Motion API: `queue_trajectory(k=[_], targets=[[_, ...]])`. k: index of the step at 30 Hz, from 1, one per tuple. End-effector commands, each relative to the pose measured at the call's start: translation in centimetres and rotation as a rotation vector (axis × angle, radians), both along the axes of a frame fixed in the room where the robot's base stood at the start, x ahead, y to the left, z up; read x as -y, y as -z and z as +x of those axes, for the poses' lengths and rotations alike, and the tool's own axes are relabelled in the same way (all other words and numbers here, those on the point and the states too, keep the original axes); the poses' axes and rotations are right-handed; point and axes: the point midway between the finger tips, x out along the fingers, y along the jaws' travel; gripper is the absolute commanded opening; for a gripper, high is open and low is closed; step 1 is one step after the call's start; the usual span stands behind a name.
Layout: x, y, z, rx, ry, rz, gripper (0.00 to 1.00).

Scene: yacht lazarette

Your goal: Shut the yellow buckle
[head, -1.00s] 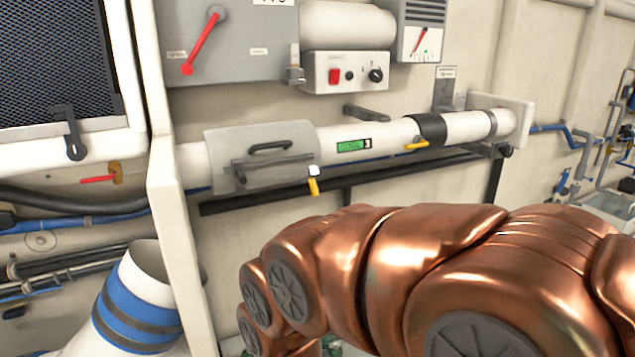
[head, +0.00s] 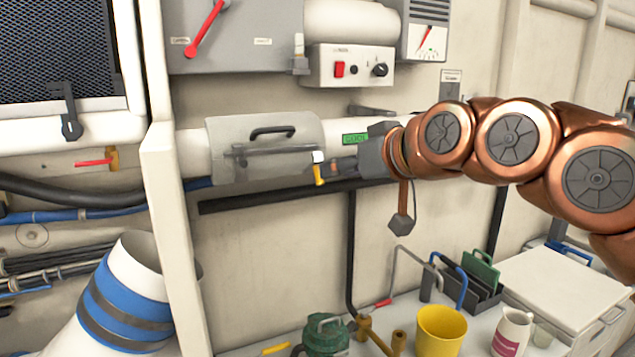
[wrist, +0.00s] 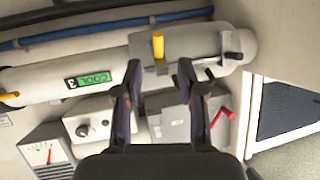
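The yellow buckle (head: 319,175) is a short yellow lever under a white block at the right end of a grey hinged cover (head: 225,135) on the white pipe. The lever hangs down, slightly tilted. In the wrist view, which is upside down, the buckle (wrist: 158,45) shows beyond and between my fingertips. My gripper (wrist: 160,72) is open and empty, its two dark fingers spread apart. In the head view my gripper (head: 343,166) is just right of the buckle, seen side-on; contact cannot be told.
A green display (head: 354,139) sits on the pipe. A grey box with a red lever (head: 205,28) and a switch box (head: 350,66) are above. A dark rail (head: 270,196) runs below. A yellow bucket (head: 441,330) and a green pot (head: 326,334) stand lower down. A second yellow lever (wrist: 9,96) is on the pipe.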

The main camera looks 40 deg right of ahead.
Motion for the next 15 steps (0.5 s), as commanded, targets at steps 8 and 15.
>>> queue_trajectory(k=[8,15], targets=[[0.3,0.5,1.5,-0.001,0.002,0.001,0.39],[0.4,1.7,4.7,0.0,0.003,0.001,0.39]])
